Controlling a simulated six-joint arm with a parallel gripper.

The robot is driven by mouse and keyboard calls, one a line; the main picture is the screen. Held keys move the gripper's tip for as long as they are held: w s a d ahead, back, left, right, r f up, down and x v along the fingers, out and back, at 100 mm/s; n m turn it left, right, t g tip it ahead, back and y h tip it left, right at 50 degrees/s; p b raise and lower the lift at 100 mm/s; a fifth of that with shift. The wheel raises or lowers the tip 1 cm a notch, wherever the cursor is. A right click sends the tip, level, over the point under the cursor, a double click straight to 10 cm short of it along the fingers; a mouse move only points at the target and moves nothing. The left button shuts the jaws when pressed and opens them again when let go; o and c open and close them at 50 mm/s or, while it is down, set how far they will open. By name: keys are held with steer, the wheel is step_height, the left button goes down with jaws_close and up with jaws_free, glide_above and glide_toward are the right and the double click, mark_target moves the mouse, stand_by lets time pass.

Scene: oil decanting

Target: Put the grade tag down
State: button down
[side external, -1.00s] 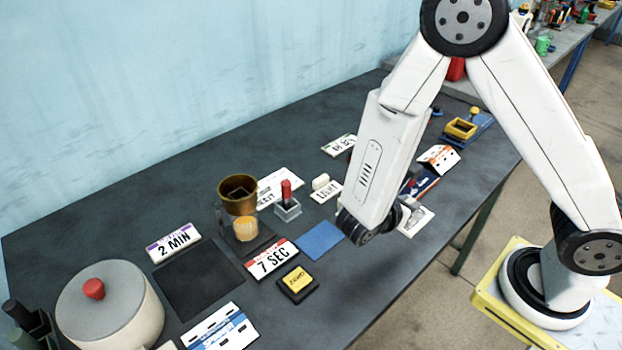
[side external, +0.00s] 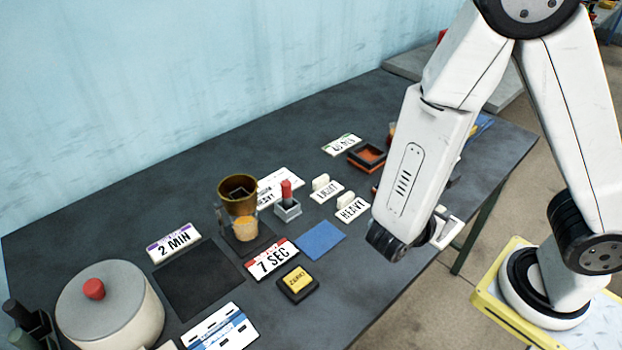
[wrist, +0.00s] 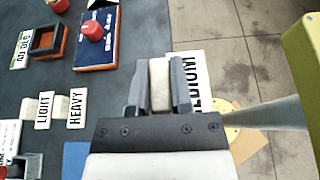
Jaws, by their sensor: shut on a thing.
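My gripper (wrist: 160,92) is shut on the cream block handle (wrist: 160,76) of the grade tag, a white plate (wrist: 198,85) with black lettering ending in "EDIUM". In the wrist view the fingers hide part of the plate, and bare floor shows around its right side. In the side external view my gripper is at the table's right front edge, mostly hidden by my wrist. Two similar tags stand on the table: LIGHT (side external: 327,192) and HEAVY (side external: 352,209). They also show side by side in the wrist view, LIGHT (wrist: 42,112) and HEAVY (wrist: 77,112).
A blue mat (side external: 321,240) lies near the HEAVY tag. A dark square tray with an orange inside (side external: 368,157) and a blue board with a red knob (wrist: 92,30) are further back. A 7 SEC card (side external: 271,260) and a yellow-topped pad (side external: 297,283) lie left.

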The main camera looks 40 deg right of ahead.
steer(key=shift+w, duration=0.15)
steer(key=w+a+f+n+t+y, duration=0.1)
steer(key=w+a+n+t, duration=0.1)
steer(key=w+n+t, duration=0.3)
steer(key=w+a+f+n+t+y, duration=0.1)
steer(key=w+a+t, duration=0.1)
steer(key=w, duration=0.4)
steer(key=n+t+y, duration=0.5)
steer(key=n+y, duration=0.1)
steer(key=n, duration=0.2)
glide_above(312, 240)
step_height(312, 240, down, 2)
steer(key=shift+f, duration=0.2)
steer(key=shift+m, duration=0.3)
steer(key=shift+f, duration=2.2)
steer(key=shift+f, duration=0.1)
steer(key=shift+f, duration=1.65)
steer(key=shift+f, duration=0.15)
